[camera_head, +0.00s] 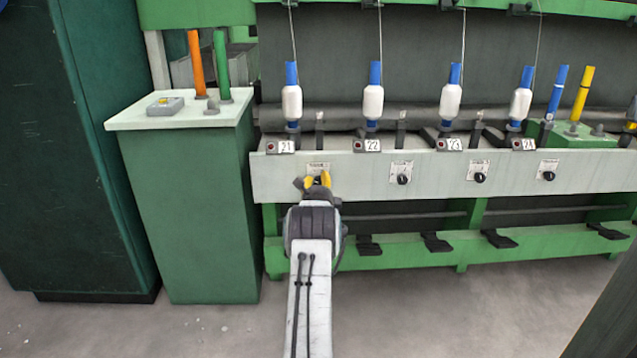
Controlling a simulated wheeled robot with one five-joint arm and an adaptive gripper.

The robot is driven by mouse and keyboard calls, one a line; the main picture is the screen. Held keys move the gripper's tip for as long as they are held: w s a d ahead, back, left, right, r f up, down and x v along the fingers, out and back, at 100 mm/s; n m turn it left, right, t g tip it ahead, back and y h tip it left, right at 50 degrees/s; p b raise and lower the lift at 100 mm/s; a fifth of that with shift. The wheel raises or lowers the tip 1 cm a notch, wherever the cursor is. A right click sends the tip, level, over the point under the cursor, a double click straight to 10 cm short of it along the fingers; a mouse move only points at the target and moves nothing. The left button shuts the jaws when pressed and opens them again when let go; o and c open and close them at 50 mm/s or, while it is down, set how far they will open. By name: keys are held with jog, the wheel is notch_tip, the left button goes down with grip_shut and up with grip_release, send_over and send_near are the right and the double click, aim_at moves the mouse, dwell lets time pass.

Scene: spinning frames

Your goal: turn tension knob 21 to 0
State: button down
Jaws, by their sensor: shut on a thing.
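The spinning frame's pale front rail (360,183) carries number tags and a row of black tension knobs on small white dial plates. Tag 21 (286,147) is at the left end of the rail. Below and right of it is the dial plate of knob 21 (318,167), only its upper part showing. My gripper (318,181) reaches the rail there, its yellow fingertips shut at the plate on knob 21. The knob itself and its pointer are hidden behind the fingers, so I cannot read its setting.
Knobs 22 (403,179), 23 (480,177) and 24 (548,175) stand to the right along the rail. White bobbins (372,101) stand above it. A green cabinet (190,200) is at the left. Black pedals (436,242) sit below; the floor in front is clear.

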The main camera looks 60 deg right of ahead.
jog(key=shift+s+d+f, duration=0.1)
jog(key=shift+s+f, duration=0.05)
jog(key=c, duration=1.2)
grip_release()
jog(key=o, duration=0.3)
jog(key=shift+o, duration=0.2)
jog(key=v, duration=1.2)
